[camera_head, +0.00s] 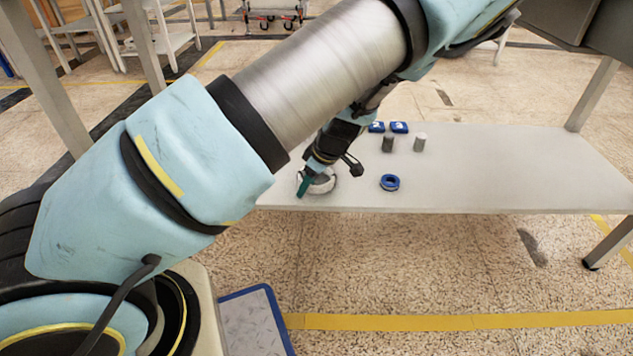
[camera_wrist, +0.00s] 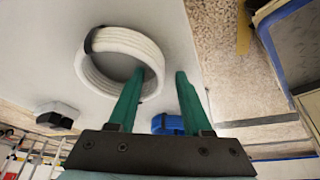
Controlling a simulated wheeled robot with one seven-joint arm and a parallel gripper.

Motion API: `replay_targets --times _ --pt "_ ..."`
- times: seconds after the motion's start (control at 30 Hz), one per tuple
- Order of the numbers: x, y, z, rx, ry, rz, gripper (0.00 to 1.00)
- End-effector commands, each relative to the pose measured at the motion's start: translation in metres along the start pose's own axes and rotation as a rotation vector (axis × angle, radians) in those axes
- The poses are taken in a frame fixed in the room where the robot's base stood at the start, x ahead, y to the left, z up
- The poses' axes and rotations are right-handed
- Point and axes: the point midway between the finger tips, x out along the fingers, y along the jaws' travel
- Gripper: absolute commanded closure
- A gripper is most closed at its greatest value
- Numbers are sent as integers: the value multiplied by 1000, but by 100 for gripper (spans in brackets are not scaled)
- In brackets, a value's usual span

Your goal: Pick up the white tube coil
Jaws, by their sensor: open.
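The white tube coil (camera_wrist: 150,54) is a thick ring with a dark band at its upper left in the wrist view. In the head view the coil (camera_head: 323,184) lies at the left front part of the pale shelf (camera_head: 500,170), partly hidden by my gripper (camera_head: 305,184). In the wrist view my gripper (camera_wrist: 160,73) is open, with two green fingers. The left finger overlaps the coil's opening and the right finger is outside its right side, so the ring's wall shows between them. I cannot tell whether either finger touches it.
A blue ring (camera_head: 389,182) lies right of the coil. Behind it stand a dark grey cylinder (camera_head: 387,144) and a light grey cylinder (camera_head: 419,143), with two blue items (camera_head: 400,127) further back. The shelf's right side is clear. A table leg (camera_head: 592,94) stands at right.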

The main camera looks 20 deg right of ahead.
Motion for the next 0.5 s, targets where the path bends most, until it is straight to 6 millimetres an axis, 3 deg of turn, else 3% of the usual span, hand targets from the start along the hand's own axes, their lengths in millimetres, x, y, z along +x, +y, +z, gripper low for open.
replay_targets --times 0.1,0.5 --pt "-1 0 0 0 0 0 52" --pt "-1 0 0 0 0 0 97"
